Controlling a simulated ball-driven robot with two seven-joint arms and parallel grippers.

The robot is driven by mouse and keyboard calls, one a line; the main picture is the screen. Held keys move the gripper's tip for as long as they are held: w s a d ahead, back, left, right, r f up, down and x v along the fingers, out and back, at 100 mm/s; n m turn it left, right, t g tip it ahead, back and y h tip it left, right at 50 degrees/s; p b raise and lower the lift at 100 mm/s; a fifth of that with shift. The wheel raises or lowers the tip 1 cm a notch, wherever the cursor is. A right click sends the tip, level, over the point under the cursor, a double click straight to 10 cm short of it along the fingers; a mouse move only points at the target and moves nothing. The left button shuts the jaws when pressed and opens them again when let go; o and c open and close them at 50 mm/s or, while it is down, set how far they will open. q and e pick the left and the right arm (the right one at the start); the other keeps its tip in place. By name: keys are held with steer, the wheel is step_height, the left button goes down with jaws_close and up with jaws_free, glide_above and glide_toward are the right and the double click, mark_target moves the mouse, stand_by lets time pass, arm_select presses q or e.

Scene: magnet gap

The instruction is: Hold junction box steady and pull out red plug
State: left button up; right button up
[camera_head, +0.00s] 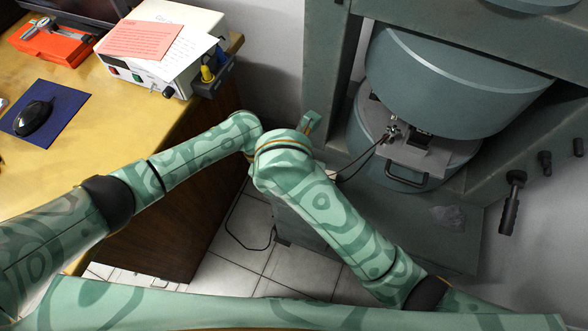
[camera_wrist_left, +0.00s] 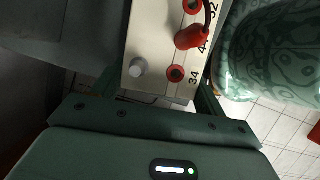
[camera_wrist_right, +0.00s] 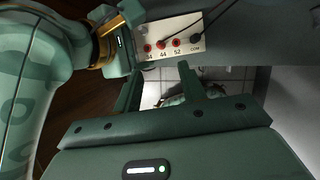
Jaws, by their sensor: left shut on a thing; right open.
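The junction box is a pale panel (camera_wrist_left: 155,40) with red sockets and printed numbers, large in the left wrist view. The red plug (camera_wrist_left: 190,38) sits in a socket beside the number 44, with a dark cable leaving it. My left gripper (camera_wrist_left: 152,92) is shut on the end of the box near the grey knob (camera_wrist_left: 138,68). The right wrist view shows the box front (camera_wrist_right: 172,30) and a black plug (camera_wrist_right: 197,38) at COM. My right gripper (camera_wrist_right: 160,74) is open and empty, just in front of the box. In the head view my arms hide the box.
A large blue-grey magnet (camera_head: 455,85) stands in a frame at the right, with a cable running from its gap. A wooden desk (camera_head: 60,85) at the left holds a white instrument (camera_head: 170,50) and a mouse (camera_head: 34,117). White floor tiles (camera_head: 245,265) show between.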

steer(key=shift+n, duration=0.3)
steer(key=x, duration=1.2)
jaws_close()
steer(key=shift+r, duration=1.1)
stand_by(0.5)
steer(key=shift+r, duration=2.65)
